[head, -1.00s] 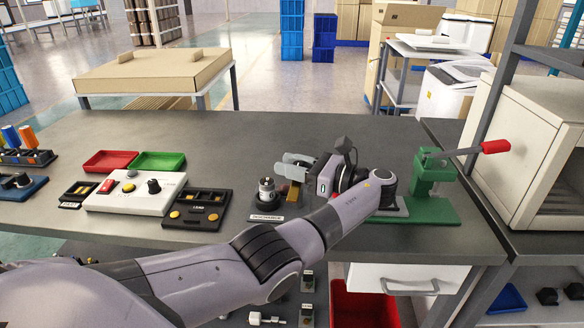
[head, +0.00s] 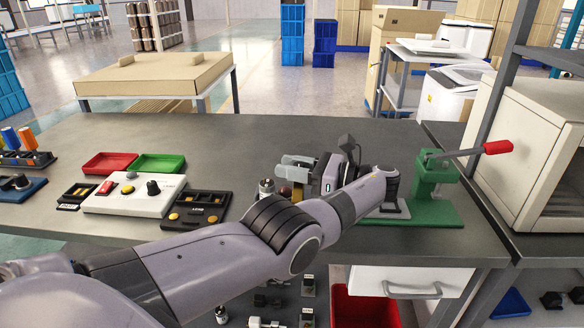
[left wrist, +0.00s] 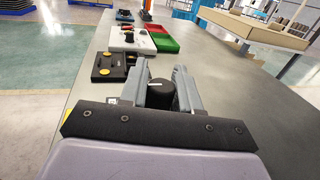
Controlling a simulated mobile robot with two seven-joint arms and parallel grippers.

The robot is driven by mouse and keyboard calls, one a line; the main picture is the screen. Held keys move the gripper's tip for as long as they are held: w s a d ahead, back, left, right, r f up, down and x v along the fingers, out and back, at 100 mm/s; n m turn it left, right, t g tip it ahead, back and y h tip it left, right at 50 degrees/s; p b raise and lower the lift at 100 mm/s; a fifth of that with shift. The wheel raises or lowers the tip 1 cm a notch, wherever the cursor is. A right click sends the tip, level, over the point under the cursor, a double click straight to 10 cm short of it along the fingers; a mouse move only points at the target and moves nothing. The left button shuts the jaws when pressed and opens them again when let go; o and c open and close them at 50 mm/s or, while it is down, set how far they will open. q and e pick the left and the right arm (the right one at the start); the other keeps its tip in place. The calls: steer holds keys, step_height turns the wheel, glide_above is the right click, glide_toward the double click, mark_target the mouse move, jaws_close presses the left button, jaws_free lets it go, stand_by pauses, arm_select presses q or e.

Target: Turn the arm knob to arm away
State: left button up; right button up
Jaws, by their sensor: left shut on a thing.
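My left gripper (head: 292,174) is over the bench, its fingers pointing left in the head view. In the left wrist view my left gripper (left wrist: 161,85) has a grey finger on each side of a black round knob (left wrist: 160,94) with a white mark on its top, and is shut on it. My right gripper is in neither view.
A green press (head: 435,190) with a red-handled lever stands to the right. A white control box (head: 130,203) and black panel (head: 195,209) lie left. The bench's back middle is clear.

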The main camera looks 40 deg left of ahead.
arm_select(q)
steer(key=shift+f, duration=0.1)
steer(key=o, duration=1)
steer(key=shift+a, duration=0.1)
steer(key=shift+c, duration=0.2)
